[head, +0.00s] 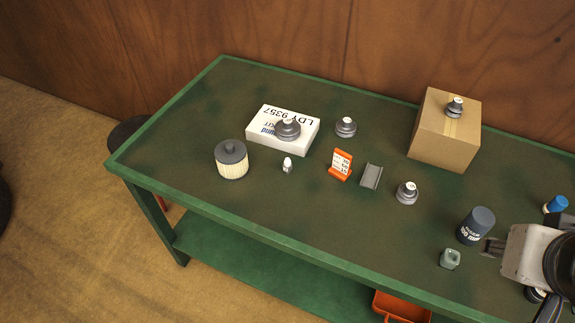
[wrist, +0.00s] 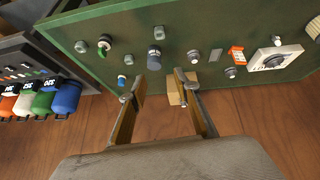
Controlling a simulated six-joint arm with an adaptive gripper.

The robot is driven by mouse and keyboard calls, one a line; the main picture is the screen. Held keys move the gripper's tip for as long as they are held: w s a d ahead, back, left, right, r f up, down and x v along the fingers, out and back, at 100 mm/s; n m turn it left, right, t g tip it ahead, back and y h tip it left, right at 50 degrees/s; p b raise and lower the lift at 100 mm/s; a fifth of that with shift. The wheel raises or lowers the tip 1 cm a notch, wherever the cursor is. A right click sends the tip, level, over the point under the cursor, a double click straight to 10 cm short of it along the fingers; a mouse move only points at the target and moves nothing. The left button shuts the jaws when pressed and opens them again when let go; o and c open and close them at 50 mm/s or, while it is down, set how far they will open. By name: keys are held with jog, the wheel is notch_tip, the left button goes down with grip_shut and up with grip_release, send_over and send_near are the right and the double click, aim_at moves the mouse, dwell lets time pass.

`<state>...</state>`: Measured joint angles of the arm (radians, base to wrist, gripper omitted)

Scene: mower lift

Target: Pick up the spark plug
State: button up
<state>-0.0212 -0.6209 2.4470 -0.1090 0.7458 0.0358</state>
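A small white-and-grey piece that looks like the spark plug (head: 287,164) stands upright on the green table, in front of the white box and right of the cylindrical filter. In the wrist view the same small piece (wrist: 277,40) shows near the upper right. My gripper (head: 492,247) is at the right end of the table in the head view, far from the plug. In the wrist view my gripper (wrist: 160,88) has its two fingers apart with nothing between them.
The green table (head: 230,85) also holds a white box (head: 268,118), a cream filter (head: 231,165), an orange piece (head: 340,164), a grey channel (head: 371,176), grey caps (head: 407,193), a dark canister (head: 476,225) and a cardboard box (head: 430,140). The table's left front is clear.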

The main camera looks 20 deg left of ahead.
jog(key=w+r+n+t, duration=0.2)
jog(key=w, duration=0.9)
jog(key=w+a+f+n+t+y, duration=0.1)
jog(key=w+a+f+n+y, duration=0.15)
jog(key=w+a, duration=0.6)
jog(key=w+a+f+n+t+y, duration=0.15)
jog(key=w+a+f+n, duration=0.35)
jog(key=w, duration=0.6)
jog(key=w+a+f+g+y, duration=0.1)
jog(key=w+a+f+y, duration=0.15)
jog(key=a, duration=0.55)
jog(key=n+g+y, duration=0.7)
jog(key=g+y, duration=0.1)
send_near(288, 166)
jog(key=shift+w+a+r+m+h, duration=0.15)
jog(key=shift+w+a+r, duration=0.15)
jog(key=shift+w+a, duration=0.2)
jog(key=shift+w+a+r+m+h, duration=0.1)
jog(key=shift+w+a+r, duration=0.3)
jog(key=shift+a, duration=0.1)
jog(key=shift+s+a+f+g, duration=0.25)
jog(key=shift+s+f, duration=0.1)
jog(key=shift+s, duration=0.1)
